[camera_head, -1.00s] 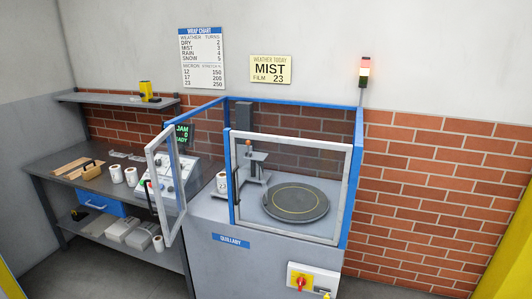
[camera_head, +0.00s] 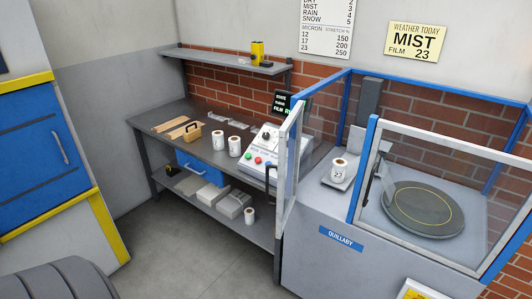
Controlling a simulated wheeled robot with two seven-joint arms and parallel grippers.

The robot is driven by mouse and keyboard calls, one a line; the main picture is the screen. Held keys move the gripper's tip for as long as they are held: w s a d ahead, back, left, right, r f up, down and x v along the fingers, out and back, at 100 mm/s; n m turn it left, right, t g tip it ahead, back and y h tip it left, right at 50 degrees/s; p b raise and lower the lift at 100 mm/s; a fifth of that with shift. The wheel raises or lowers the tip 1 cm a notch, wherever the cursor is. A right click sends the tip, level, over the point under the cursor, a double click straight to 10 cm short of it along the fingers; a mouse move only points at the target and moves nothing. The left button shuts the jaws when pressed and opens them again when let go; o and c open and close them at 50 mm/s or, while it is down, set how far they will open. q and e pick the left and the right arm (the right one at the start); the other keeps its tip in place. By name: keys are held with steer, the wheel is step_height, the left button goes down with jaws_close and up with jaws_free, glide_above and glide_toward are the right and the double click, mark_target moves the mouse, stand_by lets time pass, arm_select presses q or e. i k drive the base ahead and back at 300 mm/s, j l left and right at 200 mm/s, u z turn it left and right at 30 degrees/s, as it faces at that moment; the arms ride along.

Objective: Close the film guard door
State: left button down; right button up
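The film guard door (camera_head: 283,207) is a clear panel in a pale frame at the left end of the blue-framed wrapping machine (camera_head: 334,263). It stands open, swung out toward the front and seen nearly edge-on. A dark handle (camera_head: 270,180) is on its left side. A second pale-framed clear panel (camera_head: 452,142) covers the front of the round turntable (camera_head: 423,208). Neither of my grippers is in view.
A grey bench (camera_head: 207,150) left of the door holds white rolls, a control panel (camera_head: 262,148) and a screen. A blue cabinet with yellow edges (camera_head: 38,150) stands at far left. The floor (camera_head: 190,255) before the bench is clear.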

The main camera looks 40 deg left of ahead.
mark_target(286, 195)
steer(key=i+j, duration=0.1)
steer(key=j, duration=0.35)
steer(key=i+j, duration=0.1)
steer(key=j, duration=0.3)
steer(key=i+j, duration=0.1)
steer(key=j, duration=0.35)
steer(key=i+j, duration=0.15)
steer(key=j, duration=0.3)
steer(key=i+j, duration=0.1)
steer(key=j, duration=0.35)
steer(key=l+z, duration=0.05)
